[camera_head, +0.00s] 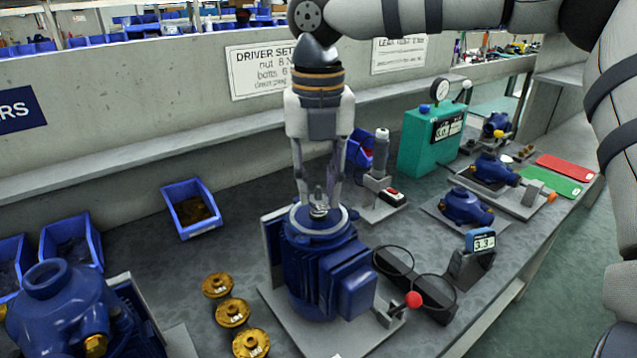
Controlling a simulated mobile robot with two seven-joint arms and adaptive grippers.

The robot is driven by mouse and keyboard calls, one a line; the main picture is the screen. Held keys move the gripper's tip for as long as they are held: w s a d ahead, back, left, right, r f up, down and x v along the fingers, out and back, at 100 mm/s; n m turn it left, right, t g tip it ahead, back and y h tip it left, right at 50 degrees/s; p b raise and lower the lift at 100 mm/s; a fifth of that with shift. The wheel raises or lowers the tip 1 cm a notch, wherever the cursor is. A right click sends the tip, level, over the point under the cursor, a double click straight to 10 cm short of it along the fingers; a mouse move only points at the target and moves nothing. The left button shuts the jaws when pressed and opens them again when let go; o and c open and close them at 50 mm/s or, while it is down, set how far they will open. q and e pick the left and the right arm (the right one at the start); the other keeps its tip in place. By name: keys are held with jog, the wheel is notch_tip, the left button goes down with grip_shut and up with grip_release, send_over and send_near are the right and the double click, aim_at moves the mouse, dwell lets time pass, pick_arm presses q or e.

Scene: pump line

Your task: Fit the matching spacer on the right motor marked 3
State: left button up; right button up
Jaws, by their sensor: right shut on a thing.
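The blue motor (318,268) with a pale round flange on top stands upright on a grey base plate in the middle of the bench. I cannot read a number on it. My right gripper (318,203) points straight down over the flange. It is shut on a small grey metal piece (318,208), which looks like the spacer, at the motor's shaft in the centre of the flange. The fingers partly hide the piece, and I cannot tell whether it is seated on the shaft. My left gripper is not in view.
Three brass discs (232,312) lie left of the motor, near a blue bin (192,207) of brown parts. A large blue housing (62,310) fills the front left. A red-knobbed clamp (412,300) and black ring holder (436,300) crowd the motor's right. A teal gauge box (425,145) stands behind.

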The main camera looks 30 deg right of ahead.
jog(key=shift+f, duration=0.1)
jog(key=o, duration=2)
notch_tip(320, 180, up, 9)
dwell(0.5)
